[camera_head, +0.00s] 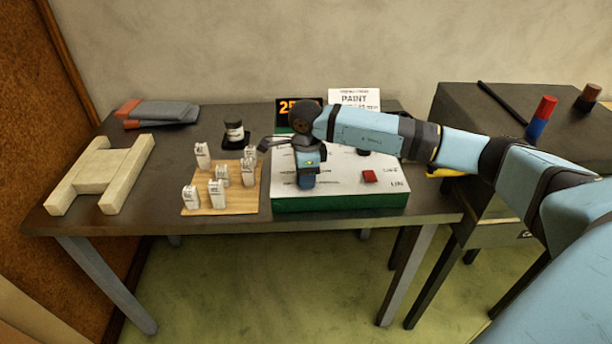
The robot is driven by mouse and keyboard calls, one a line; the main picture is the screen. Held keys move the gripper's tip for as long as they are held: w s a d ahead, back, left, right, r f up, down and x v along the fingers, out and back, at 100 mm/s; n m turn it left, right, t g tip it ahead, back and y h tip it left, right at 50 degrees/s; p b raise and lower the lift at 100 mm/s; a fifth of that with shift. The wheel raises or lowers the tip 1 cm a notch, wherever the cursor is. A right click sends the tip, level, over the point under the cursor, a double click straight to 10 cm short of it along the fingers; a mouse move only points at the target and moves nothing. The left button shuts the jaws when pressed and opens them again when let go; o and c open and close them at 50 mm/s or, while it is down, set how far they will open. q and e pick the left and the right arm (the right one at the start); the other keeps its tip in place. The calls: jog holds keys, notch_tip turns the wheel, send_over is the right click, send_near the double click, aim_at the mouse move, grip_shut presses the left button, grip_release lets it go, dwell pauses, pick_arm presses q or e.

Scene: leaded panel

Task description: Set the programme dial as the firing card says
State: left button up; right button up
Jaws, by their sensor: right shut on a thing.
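The control box (340,202), with a white top panel and a green base, sits on the dark table. My right arm reaches across it from the right. My right gripper (306,183) points down on the left part of the panel and is shut on the programme dial, which it hides almost entirely. The dial's setting cannot be read. A white firing card (353,98) stands behind the box; its large word reads PAINT, and its lower lines are partly covered by my arm. My left gripper is not in view.
A display (291,108) with orange digits is partly hidden. The panel has a red button (370,176) and a black knob (363,151). Several white pieces stand on a wooden board (225,209).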

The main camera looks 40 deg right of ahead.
jog(key=shift+m, duration=1.1)
jog(key=o, duration=0.9)
notch_tip(320, 180, up, 14)
jog(key=shift+f, duration=0.1)
